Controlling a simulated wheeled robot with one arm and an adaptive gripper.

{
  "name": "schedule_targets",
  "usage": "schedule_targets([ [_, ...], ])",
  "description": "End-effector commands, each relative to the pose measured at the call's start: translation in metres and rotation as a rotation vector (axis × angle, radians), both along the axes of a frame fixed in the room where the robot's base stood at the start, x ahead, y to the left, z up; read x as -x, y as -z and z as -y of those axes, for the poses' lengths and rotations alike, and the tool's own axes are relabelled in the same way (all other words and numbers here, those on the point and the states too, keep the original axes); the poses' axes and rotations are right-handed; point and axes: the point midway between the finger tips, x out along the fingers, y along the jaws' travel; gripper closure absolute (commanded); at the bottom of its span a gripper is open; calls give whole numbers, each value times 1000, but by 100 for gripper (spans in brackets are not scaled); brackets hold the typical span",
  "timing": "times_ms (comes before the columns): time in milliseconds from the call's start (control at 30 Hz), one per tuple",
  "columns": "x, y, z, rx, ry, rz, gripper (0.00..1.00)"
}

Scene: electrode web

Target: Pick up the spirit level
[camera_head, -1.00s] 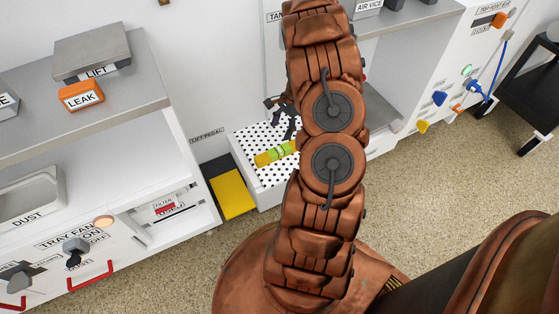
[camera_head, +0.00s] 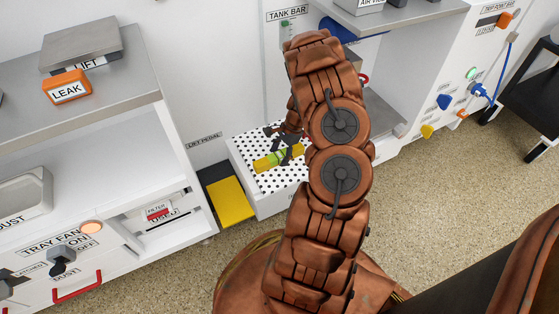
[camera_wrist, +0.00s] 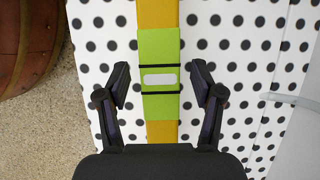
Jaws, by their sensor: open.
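The spirit level is a yellow bar with a green middle section, black bands and a pale window. It lies on a white surface with black dots (camera_head: 246,149). In the head view the spirit level (camera_head: 266,162) is partly hidden by my arm and gripper. In the wrist view the spirit level (camera_wrist: 159,50) runs up the middle of the picture. My gripper (camera_wrist: 160,85) is open, with one black finger on each side of the green section and a gap on both sides.
A yellow pedal (camera_head: 231,199) stands left of the dotted surface, below a LIFT PEDAL label. A white cabinet with a grey top (camera_head: 120,95) is at the left. A shelf unit (camera_head: 425,22) is at the right. Speckled floor (camera_head: 430,190) is open in front.

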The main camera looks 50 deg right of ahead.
Motion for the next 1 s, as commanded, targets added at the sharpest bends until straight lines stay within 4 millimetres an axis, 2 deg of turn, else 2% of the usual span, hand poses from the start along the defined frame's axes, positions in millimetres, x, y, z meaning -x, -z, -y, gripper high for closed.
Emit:
schedule_targets([
  [100,-1,6,-2,0,1,1,33],
  [333,-1,6,-2,0,1,1,33],
  [900,-1,6,-3,0,0,0,93],
  [1000,-1,6,-3,0,0,0,100],
])
